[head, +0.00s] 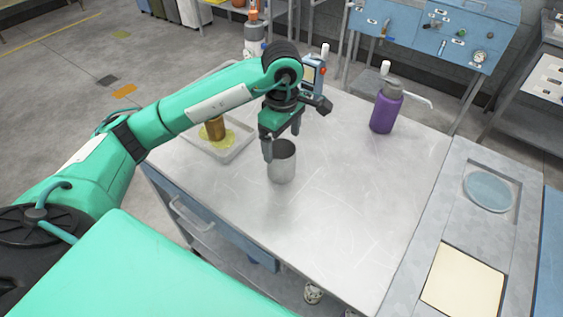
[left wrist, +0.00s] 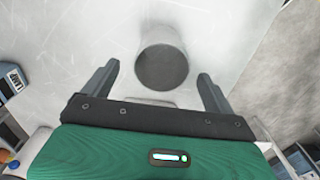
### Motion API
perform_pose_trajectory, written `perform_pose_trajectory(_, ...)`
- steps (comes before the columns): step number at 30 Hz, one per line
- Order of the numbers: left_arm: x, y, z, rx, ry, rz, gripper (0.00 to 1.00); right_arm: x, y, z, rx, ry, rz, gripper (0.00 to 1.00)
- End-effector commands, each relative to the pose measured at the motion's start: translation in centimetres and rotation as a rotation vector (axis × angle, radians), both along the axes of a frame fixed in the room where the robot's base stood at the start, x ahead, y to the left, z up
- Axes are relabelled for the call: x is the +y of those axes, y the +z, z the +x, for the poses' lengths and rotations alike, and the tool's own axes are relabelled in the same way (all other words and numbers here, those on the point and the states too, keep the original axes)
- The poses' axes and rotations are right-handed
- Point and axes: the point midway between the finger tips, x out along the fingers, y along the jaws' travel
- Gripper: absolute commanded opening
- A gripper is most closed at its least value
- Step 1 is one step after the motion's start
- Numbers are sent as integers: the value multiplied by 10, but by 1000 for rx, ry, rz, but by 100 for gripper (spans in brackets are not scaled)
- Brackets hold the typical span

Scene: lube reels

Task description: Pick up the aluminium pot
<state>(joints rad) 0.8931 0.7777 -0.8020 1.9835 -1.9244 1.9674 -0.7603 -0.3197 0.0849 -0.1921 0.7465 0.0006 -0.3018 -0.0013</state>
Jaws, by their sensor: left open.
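The aluminium pot (head: 282,163) is a plain grey cylinder standing upright on the metal table, with its open top facing up. In the left wrist view the pot (left wrist: 162,62) lies ahead, between the lines of the two fingers and a little beyond their tips. My left gripper (head: 282,140) is open and empty, pointing down just above and beside the pot. Its two fingers stand wide apart in the left wrist view (left wrist: 158,78). I cannot tell whether a finger touches the rim. My right gripper does not show.
A purple bottle (head: 386,108) stands at the table's back right. A tray (head: 236,146) with a brownish cylinder (head: 215,129) and yellowish liquid is left of the pot. A handheld device (head: 314,77) stands behind my gripper. The table's front and right (head: 340,220) are clear.

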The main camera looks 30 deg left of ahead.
Motion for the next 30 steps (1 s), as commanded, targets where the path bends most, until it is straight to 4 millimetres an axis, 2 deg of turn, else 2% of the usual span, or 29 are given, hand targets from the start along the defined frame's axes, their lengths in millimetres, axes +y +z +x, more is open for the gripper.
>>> perform_pose_trajectory(3,0,-15,-1,2,1,-1,89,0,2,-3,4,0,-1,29)
perform_pose_trajectory(11,0,-29,-1,2,0,-2,89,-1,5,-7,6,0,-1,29)
perform_pose_trajectory(14,1,-40,-2,5,1,-1,89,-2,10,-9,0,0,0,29)
perform_pose_trajectory(21,1,-69,-3,3,1,-2,89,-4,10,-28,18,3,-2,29)
perform_pose_trajectory(30,1,-74,-2,0,0,-1,89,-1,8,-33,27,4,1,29)
